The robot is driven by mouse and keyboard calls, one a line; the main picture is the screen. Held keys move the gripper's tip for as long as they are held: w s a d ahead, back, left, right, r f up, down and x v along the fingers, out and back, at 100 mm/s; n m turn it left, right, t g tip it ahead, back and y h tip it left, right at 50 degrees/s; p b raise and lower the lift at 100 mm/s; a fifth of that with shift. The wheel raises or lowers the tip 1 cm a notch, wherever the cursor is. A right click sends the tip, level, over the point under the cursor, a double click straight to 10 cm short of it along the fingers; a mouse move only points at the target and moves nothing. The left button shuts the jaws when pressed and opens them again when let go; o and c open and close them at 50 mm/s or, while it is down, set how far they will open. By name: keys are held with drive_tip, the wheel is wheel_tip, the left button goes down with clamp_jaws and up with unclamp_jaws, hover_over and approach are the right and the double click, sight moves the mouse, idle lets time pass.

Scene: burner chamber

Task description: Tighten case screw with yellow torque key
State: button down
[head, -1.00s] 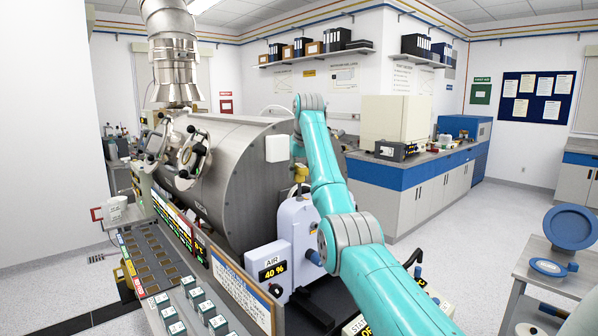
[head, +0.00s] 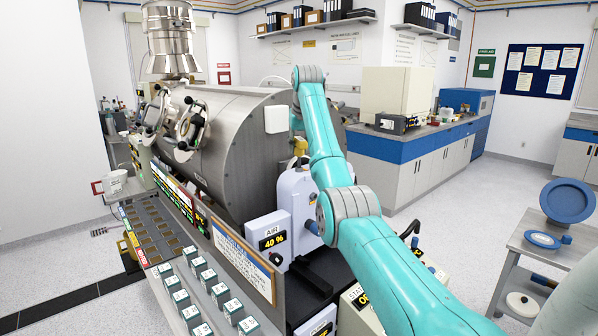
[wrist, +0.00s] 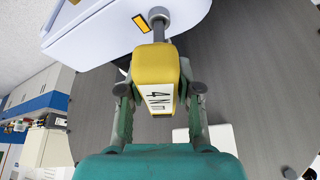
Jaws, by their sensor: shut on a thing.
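The yellow torque key (wrist: 156,68), marked 4 Nm, is held between the two fingers of my gripper (wrist: 157,90) in the wrist view. Its grey shaft points to the top of the picture and ends in a round grey tip at the edge of the pale case (wrist: 105,30). The case screw is hidden, and I cannot tell whether the tip is seated on it. In the head view a bit of yellow from the key (head: 300,146) shows above the pale case (head: 297,192), beside my teal arm. My gripper is mostly hidden there.
A large steel chamber (head: 235,150) with handwheels stands behind the case. An AIR 40 % display (head: 271,238) and a sloped control panel (head: 150,240) lie in front. A grey cart (head: 530,243) with blue round parts stands at right. Open floor (head: 455,220) lies between.

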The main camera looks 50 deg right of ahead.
drive_tip(key=shift+m+g+h, duration=0.3)
drive_tip(key=shift+m, duration=0.7)
drive_tip(key=shift+s+d+f+m, duration=0.1)
drive_tip(key=shift+m, duration=0.6)
drive_tip(key=shift+r, duration=0.2)
drive_tip(key=shift+r+n, duration=0.3)
drive_tip(key=shift+r, duration=0.2)
drive_tip(key=shift+r, duration=0.2)
drive_tip(key=shift+r, duration=0.45)
